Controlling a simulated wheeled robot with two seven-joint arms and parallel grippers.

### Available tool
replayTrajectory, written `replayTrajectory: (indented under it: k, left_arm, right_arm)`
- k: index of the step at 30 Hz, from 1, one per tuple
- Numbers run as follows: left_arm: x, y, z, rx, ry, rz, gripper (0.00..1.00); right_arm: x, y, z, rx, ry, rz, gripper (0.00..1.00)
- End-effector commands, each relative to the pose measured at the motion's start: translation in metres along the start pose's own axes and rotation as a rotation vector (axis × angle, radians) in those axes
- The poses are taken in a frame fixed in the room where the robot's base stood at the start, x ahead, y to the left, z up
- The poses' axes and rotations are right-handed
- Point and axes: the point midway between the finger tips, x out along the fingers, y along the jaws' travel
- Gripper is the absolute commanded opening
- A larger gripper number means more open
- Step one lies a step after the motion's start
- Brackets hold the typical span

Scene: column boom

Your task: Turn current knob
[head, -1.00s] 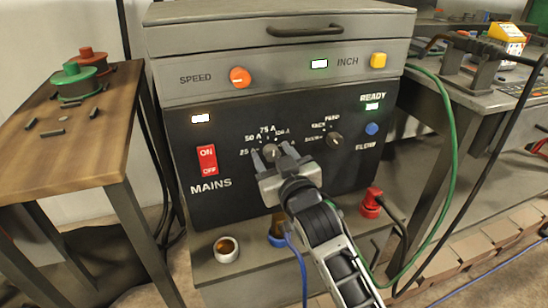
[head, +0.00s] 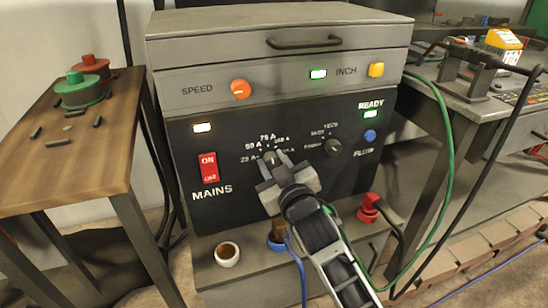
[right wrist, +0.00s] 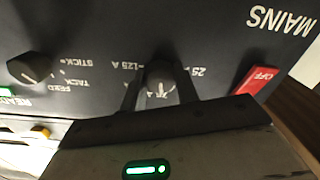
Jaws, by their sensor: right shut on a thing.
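The current knob (head: 270,157) is a small dark round knob on the black panel, ringed by amp labels such as 25 A, 50 A and 75 A. It also shows in the right wrist view (right wrist: 160,76), where the picture is upside down and its white mark points towards the 75 A label. My right gripper (head: 272,166) reaches the panel from below. In the right wrist view its two fingers (right wrist: 158,88) stand on either side of the knob, shut on it. Part of the dial is hidden by the gripper. My left gripper is out of view.
Right of it is a second selector knob (head: 333,147), with a blue flow knob (head: 370,136) beyond. The red mains switch (head: 208,167) is to the left. A green cable (head: 450,150) hangs at the right.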

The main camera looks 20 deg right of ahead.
Motion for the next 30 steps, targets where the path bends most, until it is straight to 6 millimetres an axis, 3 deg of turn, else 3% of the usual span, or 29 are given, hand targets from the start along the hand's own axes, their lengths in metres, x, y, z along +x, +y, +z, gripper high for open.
replayTrajectory:
  k: [6,15,21,30]
  left_arm:
    - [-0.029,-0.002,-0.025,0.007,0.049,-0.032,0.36]
    - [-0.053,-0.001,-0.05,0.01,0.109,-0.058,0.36]
    - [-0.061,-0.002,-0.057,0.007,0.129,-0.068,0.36]
    - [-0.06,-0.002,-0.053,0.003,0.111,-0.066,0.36]
  right_arm:
    - [0.0,0.001,-0.004,-0.185,-0.007,-0.003,0.08]
    - [0.0,0.0,-0.002,-0.42,-0.012,-0.004,0.08]
    - [0.0,0.0,-0.002,-0.527,-0.013,-0.004,0.08]
    - [0.0,-0.001,-0.001,-0.601,-0.015,-0.004,0.08]
